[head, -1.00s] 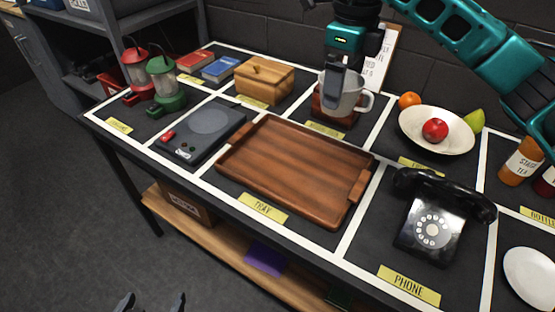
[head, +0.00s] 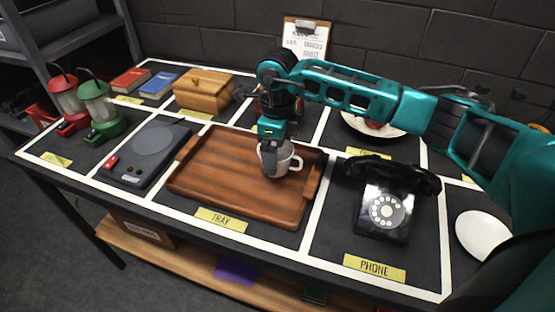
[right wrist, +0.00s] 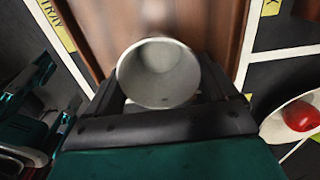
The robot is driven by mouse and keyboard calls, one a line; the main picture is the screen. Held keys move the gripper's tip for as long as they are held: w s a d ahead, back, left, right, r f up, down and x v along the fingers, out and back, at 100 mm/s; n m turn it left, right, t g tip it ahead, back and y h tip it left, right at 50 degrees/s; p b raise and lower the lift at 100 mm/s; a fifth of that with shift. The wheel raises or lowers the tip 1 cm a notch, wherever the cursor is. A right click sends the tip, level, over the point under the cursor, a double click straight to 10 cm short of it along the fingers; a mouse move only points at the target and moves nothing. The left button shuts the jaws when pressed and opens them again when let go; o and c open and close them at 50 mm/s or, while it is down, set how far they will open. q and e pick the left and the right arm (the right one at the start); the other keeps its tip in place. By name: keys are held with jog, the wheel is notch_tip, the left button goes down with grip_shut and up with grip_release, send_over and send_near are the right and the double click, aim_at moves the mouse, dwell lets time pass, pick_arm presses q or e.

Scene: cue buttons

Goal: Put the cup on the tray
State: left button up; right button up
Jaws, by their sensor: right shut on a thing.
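The cup (head: 283,160) is light grey-white with a handle on its right side. It is upright at the right half of the brown wooden tray (head: 215,190). My right gripper (head: 270,150) comes down from above and is shut on the cup's side. In the right wrist view the cup (right wrist: 158,73) shows its open, empty mouth between the fingers, with the tray (right wrist: 95,25) behind it. I cannot tell for sure whether the cup's base touches the tray. My left gripper is not in view in the head view now.
A black phone (head: 390,205) stands right of the tray, and a hot plate (head: 147,152) stands left. A wooden box (head: 203,92) is behind. The tray's left half is clear.

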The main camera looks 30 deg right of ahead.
jog(key=shift+f, duration=1.65)
jog(key=shift+f, duration=0.1)
jog(key=shift+f, duration=0.15)
jog(key=o, duration=0.9)
jog(key=shift+r, duration=0.2)
notch_tip(320, 180, up, 12)
